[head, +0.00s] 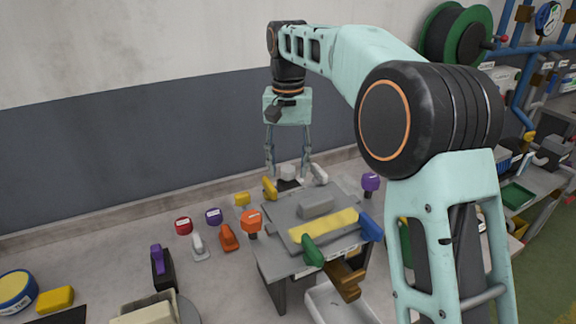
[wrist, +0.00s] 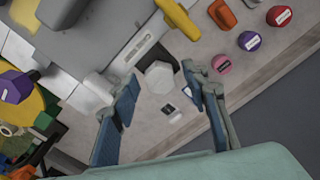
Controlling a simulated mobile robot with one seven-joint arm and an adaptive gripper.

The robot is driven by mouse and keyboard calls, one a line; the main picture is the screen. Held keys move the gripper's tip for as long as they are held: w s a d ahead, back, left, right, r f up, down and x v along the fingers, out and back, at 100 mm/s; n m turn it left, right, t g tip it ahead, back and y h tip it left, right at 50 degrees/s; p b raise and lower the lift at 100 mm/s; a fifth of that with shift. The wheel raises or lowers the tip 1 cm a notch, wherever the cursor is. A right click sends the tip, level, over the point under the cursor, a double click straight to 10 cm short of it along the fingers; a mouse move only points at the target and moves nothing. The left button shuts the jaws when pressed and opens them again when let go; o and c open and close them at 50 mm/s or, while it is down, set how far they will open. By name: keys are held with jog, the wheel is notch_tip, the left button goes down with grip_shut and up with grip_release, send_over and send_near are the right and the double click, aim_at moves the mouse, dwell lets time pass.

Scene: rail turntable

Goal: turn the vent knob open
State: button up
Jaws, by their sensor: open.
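My gripper (head: 289,169) points down at the back edge of the grey-topped stand, its two fingers apart and empty. A pale, hexagonal knob (head: 287,173) lies between the fingertips in the head view. In the wrist view the same white knob (wrist: 159,77) sits between the open fingers of my gripper (wrist: 160,78), with no clear contact. I cannot read any label that names the vent knob. The knob's base is partly hidden in the head view.
The grey stand (head: 276,218) carries a yellow bar (head: 323,230). Yellow (head: 270,188) and white (head: 319,174) handles flank the fingers. The wall (head: 130,130) is close behind.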

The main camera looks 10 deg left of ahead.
grip_shut()
dwell(0.3)
